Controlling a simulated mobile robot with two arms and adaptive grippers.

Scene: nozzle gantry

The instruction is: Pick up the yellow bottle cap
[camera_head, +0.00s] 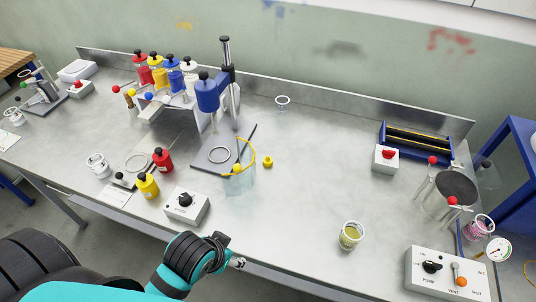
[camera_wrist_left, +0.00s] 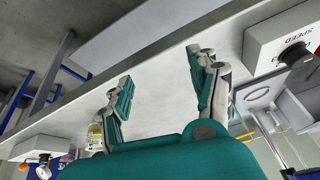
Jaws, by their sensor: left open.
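My left gripper (camera_head: 238,263) is at the front edge of the bench, well in front of the cap. In the left wrist view its two fingers (camera_wrist_left: 160,68) are spread apart with nothing between them. A thin yellow curve (camera_wrist_left: 245,135) shows beside the right finger there; I cannot tell whether the cap is in that view. My right gripper is not in view.
A speed control box (camera_head: 186,206) stands left of my left gripper, with yellow (camera_head: 147,187) and red (camera_head: 162,160) bottles beyond. A blue press (camera_head: 213,92) stands behind the cylinder. A beaker of yellow liquid (camera_head: 351,236) stands at right. The bench between cap and beaker is clear.

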